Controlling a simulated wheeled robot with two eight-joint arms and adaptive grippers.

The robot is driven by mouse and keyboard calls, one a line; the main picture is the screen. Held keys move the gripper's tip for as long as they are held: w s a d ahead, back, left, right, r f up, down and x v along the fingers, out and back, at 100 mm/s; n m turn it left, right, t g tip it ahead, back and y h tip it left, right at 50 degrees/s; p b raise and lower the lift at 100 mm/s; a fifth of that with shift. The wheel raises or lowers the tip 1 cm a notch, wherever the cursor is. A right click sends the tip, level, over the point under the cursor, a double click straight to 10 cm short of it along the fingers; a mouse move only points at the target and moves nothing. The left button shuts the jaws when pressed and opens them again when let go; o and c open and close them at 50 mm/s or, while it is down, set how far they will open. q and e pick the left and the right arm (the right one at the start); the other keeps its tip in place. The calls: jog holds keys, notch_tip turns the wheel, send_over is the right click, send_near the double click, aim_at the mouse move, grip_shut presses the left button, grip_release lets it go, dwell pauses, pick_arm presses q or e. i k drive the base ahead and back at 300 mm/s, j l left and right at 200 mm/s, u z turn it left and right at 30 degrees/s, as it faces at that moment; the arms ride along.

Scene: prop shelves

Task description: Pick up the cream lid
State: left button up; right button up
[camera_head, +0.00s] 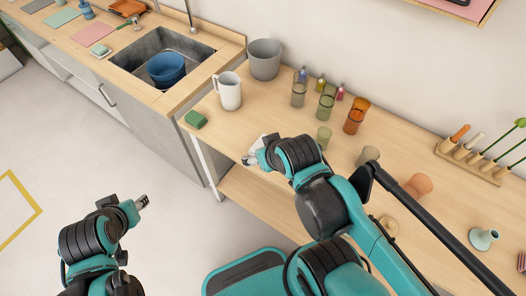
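A pale, cream-white piece (257,147) shows at the table's front edge, partly hidden behind my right gripper; it may be the cream lid, but its shape is unclear. My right gripper (250,160) is right beside it, and I cannot tell whether they touch or whether the fingers are open. A small round tan item (389,225) lies farther right on the table, partly behind my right arm. My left gripper (143,201) is over the floor at the lower left, away from the table; its fingers are too small to judge.
A sink with a blue bowl (166,69) is at the upper left. Floor is open at left.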

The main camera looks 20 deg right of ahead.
aim_at(390, 225)
jog(key=z, duration=2.8)
